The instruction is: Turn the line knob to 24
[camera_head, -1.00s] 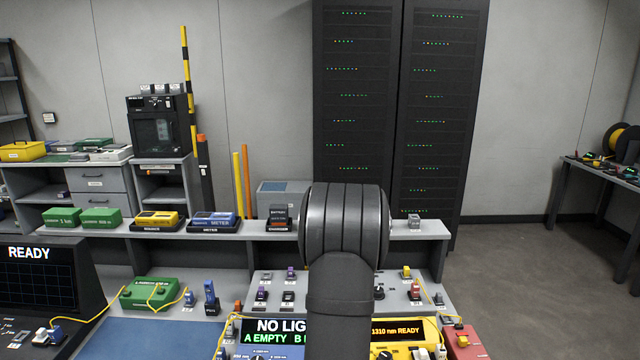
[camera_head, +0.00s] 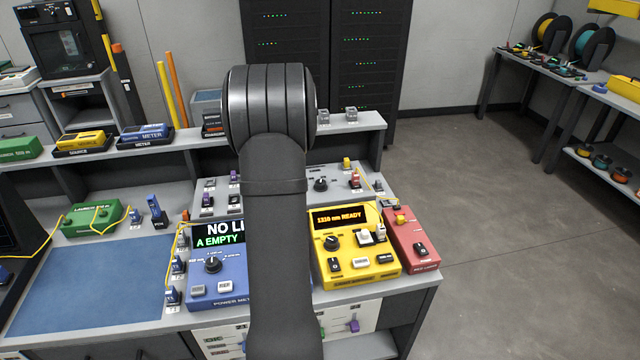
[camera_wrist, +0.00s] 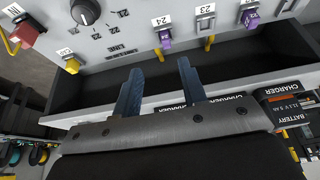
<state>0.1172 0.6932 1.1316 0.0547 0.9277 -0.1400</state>
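The line knob (camera_wrist: 85,12) is a round black dial on a light grey panel, at the top left of the wrist view. Number labels, among them 21, 22 and 24, and the word LINE sit around it. I cannot read its setting with certainty. In the head view the knob (camera_head: 320,184) is right of my arm, behind the yellow unit. My gripper (camera_wrist: 160,66) has two blue fingers held apart with nothing between them. It is away from the knob, which lies up and to the left of the fingers in the wrist view. In the head view my arm hides the gripper.
Purple connectors (camera_wrist: 165,38) and a yellow connector (camera_wrist: 72,65) sit on the panel near the knob. A charger with a battery (camera_wrist: 285,95) is at the right. The yellow source (camera_head: 356,262), blue power meter (camera_head: 216,277) and red box (camera_head: 410,240) stand in front of the panel.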

